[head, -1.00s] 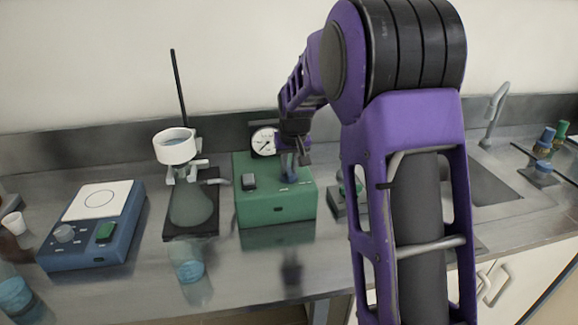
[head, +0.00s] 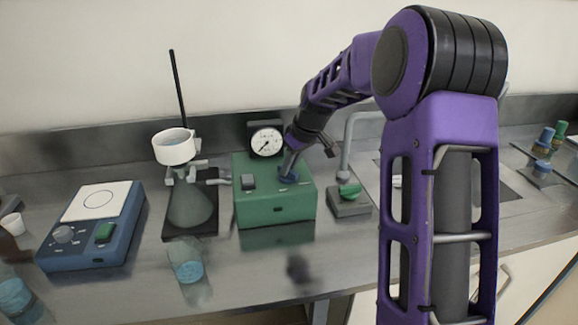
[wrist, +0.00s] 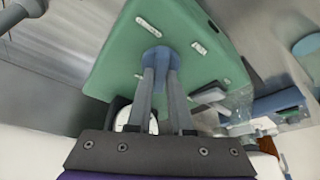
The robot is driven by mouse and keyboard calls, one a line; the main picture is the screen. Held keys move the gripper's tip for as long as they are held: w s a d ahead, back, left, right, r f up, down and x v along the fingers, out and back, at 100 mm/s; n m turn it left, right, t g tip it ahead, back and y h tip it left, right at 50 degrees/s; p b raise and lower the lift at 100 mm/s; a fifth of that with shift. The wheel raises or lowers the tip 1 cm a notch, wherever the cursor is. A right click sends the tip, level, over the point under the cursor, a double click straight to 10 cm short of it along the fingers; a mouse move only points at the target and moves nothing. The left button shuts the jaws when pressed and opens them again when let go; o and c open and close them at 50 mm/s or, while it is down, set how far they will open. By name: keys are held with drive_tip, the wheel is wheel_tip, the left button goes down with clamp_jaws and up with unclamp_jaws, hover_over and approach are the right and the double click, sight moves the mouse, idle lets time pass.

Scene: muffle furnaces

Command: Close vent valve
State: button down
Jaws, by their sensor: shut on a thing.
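The green pump box (head: 262,206) stands on the bench in the middle of the head view. A blue knob (head: 288,178), which looks like the vent valve, sits on its top face. The blue knob also shows in the wrist view (wrist: 158,53), on the green box (wrist: 120,60) between two small white labels. My gripper (head: 289,168) comes down on the knob from the upper right. In the wrist view its two grey fingers (wrist: 160,72) are shut on the knob, which is partly hidden by them. The knob's exact turn cannot be told.
A round gauge (head: 267,141) and a grey switch (head: 248,182) are close to the knob. A stand with a white funnel and flask (head: 190,205) is at the left, beyond it a blue hotplate (head: 92,235). A green-handled tap block (head: 349,205) stands close on the right.

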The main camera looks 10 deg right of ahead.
drive_tip(key=n+g+p, duration=0.1)
drive_tip(key=n, duration=0.1)
drive_tip(key=n+y, duration=0.1)
drive_tip(key=n, duration=0.2)
drive_tip(key=shift+w+d+r+n+g+p, duration=0.1)
drive_tip(key=shift+d+r+n+g+p, duration=0.05)
drive_tip(key=shift+n+g+p, duration=0.2)
drive_tip(key=n+g+p, duration=0.1)
drive_tip(key=n, duration=0.1)
drive_tip(key=n+g+p, duration=0.1)
drive_tip(key=n, duration=0.2)
drive_tip(key=shift+w+y+p, duration=0.15)
drive_tip(key=shift+y+p, duration=0.25)
drive_tip(key=shift+n, duration=0.35)
drive_tip(key=c, duration=0.8)
unclamp_jaws()
drive_tip(key=v, duration=1.7)
drive_tip(key=shift+w+d, duration=0.1)
drive_tip(key=shift+d, duration=0.05)
